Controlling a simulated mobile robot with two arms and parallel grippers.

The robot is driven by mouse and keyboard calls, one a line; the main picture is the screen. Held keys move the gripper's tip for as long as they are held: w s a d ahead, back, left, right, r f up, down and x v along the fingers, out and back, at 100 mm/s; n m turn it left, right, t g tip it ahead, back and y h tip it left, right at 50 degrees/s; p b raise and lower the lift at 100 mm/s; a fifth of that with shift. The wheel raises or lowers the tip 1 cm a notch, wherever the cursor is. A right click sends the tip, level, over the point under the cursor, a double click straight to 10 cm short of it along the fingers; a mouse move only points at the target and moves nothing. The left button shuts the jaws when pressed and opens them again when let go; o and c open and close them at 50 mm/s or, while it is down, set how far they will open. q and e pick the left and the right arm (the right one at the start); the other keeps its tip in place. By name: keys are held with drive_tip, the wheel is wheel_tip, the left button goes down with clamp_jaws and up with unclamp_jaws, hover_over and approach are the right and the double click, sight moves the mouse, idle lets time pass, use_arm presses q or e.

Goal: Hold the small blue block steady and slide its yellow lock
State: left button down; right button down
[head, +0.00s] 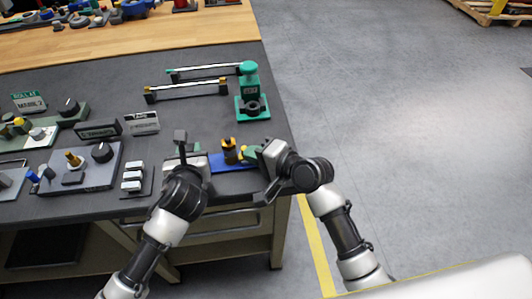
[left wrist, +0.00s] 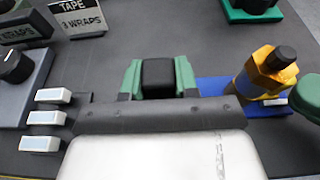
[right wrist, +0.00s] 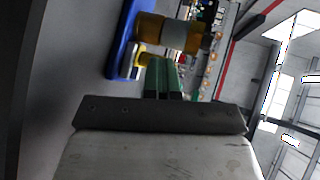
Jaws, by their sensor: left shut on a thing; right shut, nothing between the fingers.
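The blue block (head: 222,163) lies flat near the table's front edge and carries an upright brass-yellow fitting (head: 230,150) with a dark top. The blue block also shows in the left wrist view (left wrist: 215,84), right of my left gripper. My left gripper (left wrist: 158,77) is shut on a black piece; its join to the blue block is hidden. My right gripper (head: 247,154) is shut and empty, at the fitting's right side. In the right wrist view its green fingertips (right wrist: 163,78) are together beside a small yellow piece (right wrist: 140,57), probably the lock; contact is unclear.
A green stand (head: 252,108) stands behind the fitting. Two bar-like parts lie further back. White blocks (head: 132,176) and a grey panel with a black knob (head: 102,152) are left of my left gripper. The table's right edge is close to my right arm.

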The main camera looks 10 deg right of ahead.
use_arm(q)
drive_tip(key=shift+s+d+f, duration=0.1)
drive_tip(key=shift+s+f, duration=0.05)
drive_tip(key=shift+f, duration=0.3)
use_arm(e)
drive_tip(key=shift+s, duration=0.25)
drive_tip(key=f+v, duration=0.1)
drive_tip(key=v, duration=1.2)
drive_tip(key=shift+s+d, duration=0.2)
drive_tip(key=shift+d, duration=0.2)
drive_tip(key=shift+r, duration=0.1)
use_arm(q)
drive_tip(key=c, duration=1.2)
unclamp_jaws()
drive_tip(key=shift+c, duration=0.2)
drive_tip(key=o, duration=0.5)
drive_tip(key=shift+r, duration=0.2)
drive_tip(key=shift+c, duration=0.2)
use_arm(e)
drive_tip(key=shift+w, duration=0.1)
use_arm(q)
drive_tip(key=shift+r, duration=0.1)
